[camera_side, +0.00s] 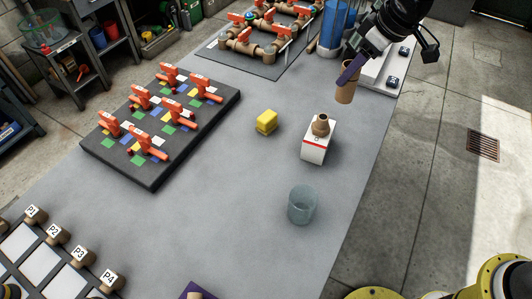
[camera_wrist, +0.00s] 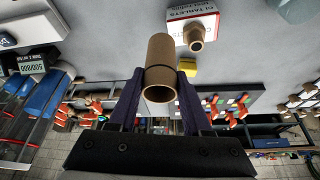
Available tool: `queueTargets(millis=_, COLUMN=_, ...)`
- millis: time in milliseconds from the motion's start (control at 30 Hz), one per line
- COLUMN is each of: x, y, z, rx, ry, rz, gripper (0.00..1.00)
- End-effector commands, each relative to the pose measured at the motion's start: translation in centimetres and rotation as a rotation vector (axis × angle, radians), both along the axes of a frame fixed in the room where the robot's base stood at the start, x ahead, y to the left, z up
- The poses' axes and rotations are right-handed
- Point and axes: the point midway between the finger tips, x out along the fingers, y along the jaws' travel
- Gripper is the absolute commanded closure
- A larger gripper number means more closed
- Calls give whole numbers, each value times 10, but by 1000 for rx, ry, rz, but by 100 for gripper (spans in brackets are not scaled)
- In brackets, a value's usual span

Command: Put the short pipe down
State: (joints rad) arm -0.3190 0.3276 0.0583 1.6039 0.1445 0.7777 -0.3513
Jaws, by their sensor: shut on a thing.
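The short pipe (camera_side: 345,94) is a tan, open-ended tube, held upright in the air in the side view. My gripper (camera_side: 349,75) is shut on it, above the grey table's right edge, up and right of a white box. In the wrist view the pipe (camera_wrist: 160,58) sits between the two dark purple fingers of my gripper (camera_wrist: 160,86), its open end facing the camera. The box (camera_side: 317,146) is white with a red mark and has a tan fitting (camera_side: 321,125) on top. The box also shows in the wrist view (camera_wrist: 205,22).
A yellow block (camera_side: 266,122) and a clear cup (camera_side: 302,205) stand near the box. A dark board with orange-handled pieces (camera_side: 160,136) lies at left. A pipe rig (camera_side: 258,42) and blue cylinders (camera_side: 332,25) stand at the back. The table's (camera_side: 235,190) middle is clear.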

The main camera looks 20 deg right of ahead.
Motion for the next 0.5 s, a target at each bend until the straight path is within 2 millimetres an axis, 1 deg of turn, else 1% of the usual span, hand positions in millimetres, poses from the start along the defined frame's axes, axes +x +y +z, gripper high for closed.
queueTargets(millis=33, x=-11, y=14, z=2, rx=1, ry=-2, rz=37, gripper=100)
queueTargets(millis=67, x=-19, y=23, z=2, rx=0, ry=-1, rz=61, gripper=100)
queueTargets(millis=167, x=-50, y=53, z=4, rx=1, ry=-2, rz=152, gripper=100)
queueTargets(millis=200, x=-64, y=66, z=4, rx=1, ry=-2, rz=192, gripper=100)
queueTargets(millis=267, x=-86, y=83, z=4, rx=2, ry=-2, rz=251, gripper=100)
queueTargets(millis=300, x=-100, y=92, z=4, rx=2, ry=-2, rz=289, gripper=100)
queueTargets(millis=400, x=-134, y=112, z=4, rx=2, ry=-1, rz=376, gripper=100)
queueTargets(millis=500, x=-160, y=125, z=4, rx=1, ry=-3, rz=443, gripper=100)
